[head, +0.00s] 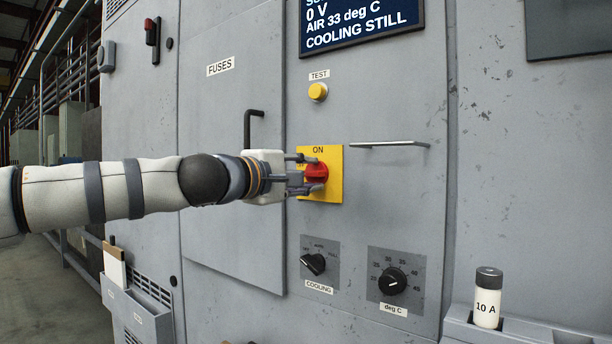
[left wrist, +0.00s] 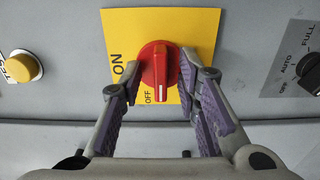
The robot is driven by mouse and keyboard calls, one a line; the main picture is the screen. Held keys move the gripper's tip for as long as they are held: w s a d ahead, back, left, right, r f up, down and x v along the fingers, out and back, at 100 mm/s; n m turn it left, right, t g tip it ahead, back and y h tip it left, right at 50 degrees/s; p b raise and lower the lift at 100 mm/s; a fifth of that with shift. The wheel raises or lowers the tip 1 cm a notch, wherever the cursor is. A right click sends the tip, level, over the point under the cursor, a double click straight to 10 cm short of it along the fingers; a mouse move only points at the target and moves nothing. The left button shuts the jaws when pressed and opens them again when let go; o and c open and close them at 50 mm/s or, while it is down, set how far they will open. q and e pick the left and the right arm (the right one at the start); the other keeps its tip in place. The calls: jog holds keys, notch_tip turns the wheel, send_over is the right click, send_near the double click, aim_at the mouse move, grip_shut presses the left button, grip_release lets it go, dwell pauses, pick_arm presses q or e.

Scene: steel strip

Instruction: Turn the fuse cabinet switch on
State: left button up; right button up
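The red rotary switch (head: 317,173) sits on a yellow plate (head: 334,192) on the grey cabinet, with ON printed above the knob. In the left wrist view, the red knob (left wrist: 160,64) has its white mark pointing to the OFF label (left wrist: 155,97). The ON label (left wrist: 117,66) is at the plate's left there. My left gripper (head: 319,174) reaches in from the left with one finger above and one below the knob. In the left wrist view, its fingertips (left wrist: 160,80) lie close against both sides of the knob. My right gripper is out of view.
A black handle (head: 250,128) on the FUSES door is left of the switch. A yellow TEST button (head: 318,92) is above. A metal bar handle (head: 390,144) juts out at right. Two black dials (head: 313,264) (head: 391,281) are below. A 10 A fuse (head: 487,299) stands at lower right.

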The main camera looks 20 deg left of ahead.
pick_arm(q)
grip_shut()
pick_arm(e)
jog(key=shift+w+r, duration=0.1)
pick_arm(q)
jog(key=shift+r+m+p, duration=0.15)
jog(key=shift+m+p, duration=0.25)
jog(key=shift+m, duration=0.6)
jog(key=m+p, duration=0.1)
jog(key=m, duration=0.2)
jog(key=shift+m, duration=0.3)
jog(key=m+p, duration=0.1)
jog(key=m, duration=0.5)
jog(key=m+p, duration=0.1)
jog(key=m, duration=0.5)
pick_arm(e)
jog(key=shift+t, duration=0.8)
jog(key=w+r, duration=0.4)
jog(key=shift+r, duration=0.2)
pick_arm(q)
jog(key=shift+m, duration=0.3)
